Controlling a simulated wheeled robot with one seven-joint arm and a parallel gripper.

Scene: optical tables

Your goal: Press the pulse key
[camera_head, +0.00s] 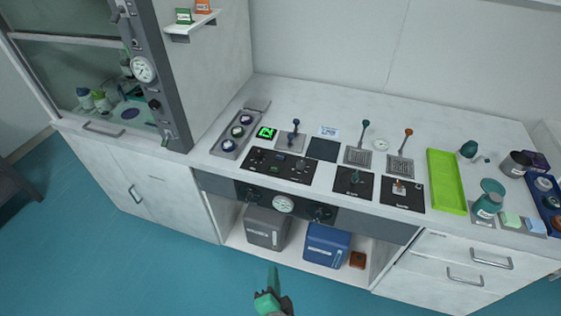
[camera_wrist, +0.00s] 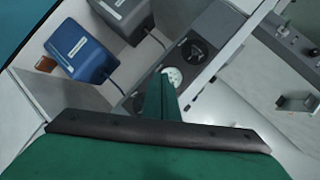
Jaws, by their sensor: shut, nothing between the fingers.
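The white bench top (camera_head: 300,95) carries several control panels. My gripper (camera_head: 273,274) is low in front of the bench, apart from all panels. It also shows in the wrist view (camera_wrist: 159,85), with green fingers together and empty.
Under the bench stand a grey box (camera_head: 266,228) and a blue box (camera_head: 326,247). Upright levers (camera_head: 365,135) rise behind the panels. A lime tray (camera_head: 446,181) and bottles are at right. A fume hood (camera_head: 95,70) stands at left. The floor in front is clear.

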